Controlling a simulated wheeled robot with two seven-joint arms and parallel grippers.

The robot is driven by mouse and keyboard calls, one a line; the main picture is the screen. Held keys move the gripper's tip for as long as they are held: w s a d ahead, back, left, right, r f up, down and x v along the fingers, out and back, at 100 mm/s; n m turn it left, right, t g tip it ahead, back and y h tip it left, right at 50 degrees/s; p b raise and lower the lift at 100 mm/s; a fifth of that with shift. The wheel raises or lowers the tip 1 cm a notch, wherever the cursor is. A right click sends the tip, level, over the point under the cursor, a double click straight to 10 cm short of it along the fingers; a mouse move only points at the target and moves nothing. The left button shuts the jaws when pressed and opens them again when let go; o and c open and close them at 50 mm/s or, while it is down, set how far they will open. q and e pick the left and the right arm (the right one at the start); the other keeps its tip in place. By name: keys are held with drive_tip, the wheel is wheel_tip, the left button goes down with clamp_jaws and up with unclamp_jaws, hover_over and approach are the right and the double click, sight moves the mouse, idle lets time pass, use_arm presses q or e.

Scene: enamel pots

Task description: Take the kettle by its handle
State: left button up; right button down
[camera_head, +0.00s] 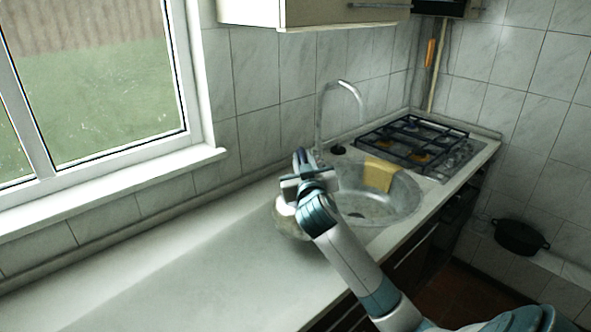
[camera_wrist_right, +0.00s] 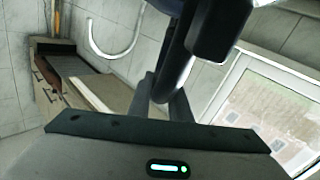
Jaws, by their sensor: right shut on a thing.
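The kettle (camera_head: 287,224) is a rounded, light grey vessel on the worktop just left of the sink. It is largely hidden behind my right gripper and arm. My right gripper (camera_head: 305,174) is above the kettle at its handle, and is shut on it. The handle itself is mostly covered by the gripper in the head view. In the right wrist view, dark gripper parts (camera_wrist_right: 178,70) fill the middle, and handle and fingers are hard to tell apart. My left gripper is not in view.
A gas hob (camera_head: 420,142) is beyond. A black pot (camera_head: 519,237) stands low right. The worktop (camera_head: 170,285) at left is clear.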

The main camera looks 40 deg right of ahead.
drive_tip(key=shift+s+d+r+b, duration=0.1)
drive_tip(key=shift+d+r+b, duration=0.15)
drive_tip(key=shift+d+r, duration=0.5)
drive_tip(key=shift+s+d+r+b, duration=0.1)
drive_tip(key=shift+d+r+b, duration=0.1)
drive_tip(key=shift+d+r, duration=0.5)
drive_tip(key=shift+d+f, duration=0.15)
drive_tip(key=shift+d, duration=0.05)
